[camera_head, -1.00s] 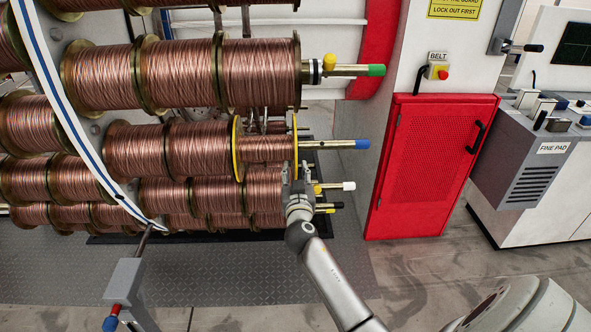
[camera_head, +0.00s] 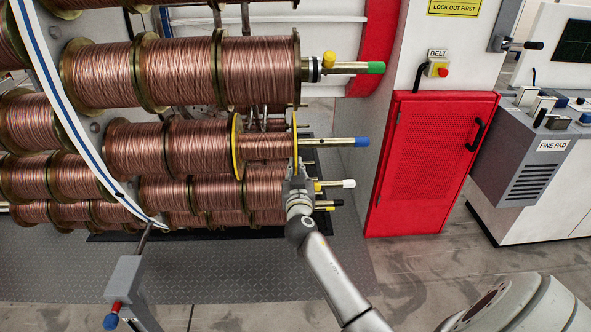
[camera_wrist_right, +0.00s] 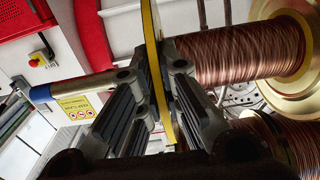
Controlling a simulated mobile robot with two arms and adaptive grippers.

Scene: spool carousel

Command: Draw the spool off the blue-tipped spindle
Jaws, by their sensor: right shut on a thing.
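The outer spool (camera_head: 265,147) is wound with copper wire between two yellow flanges and sits on the blue-tipped spindle. The bare spindle end (camera_head: 330,142) sticks out to the right, with the blue tip (camera_head: 362,142) at its end. My right gripper (camera_head: 297,170) is at the lower part of the outer yellow flange. In the right wrist view its fingers (camera_wrist_right: 157,72) lie on both sides of the yellow flange (camera_wrist_right: 150,25), shut on its rim. The blue tip also shows there (camera_wrist_right: 40,94) at the left. My left gripper is not in view.
A red cabinet (camera_head: 430,160) stands right of the spindle tips. A grey post with a blue knob (camera_head: 111,321) stands at lower left.

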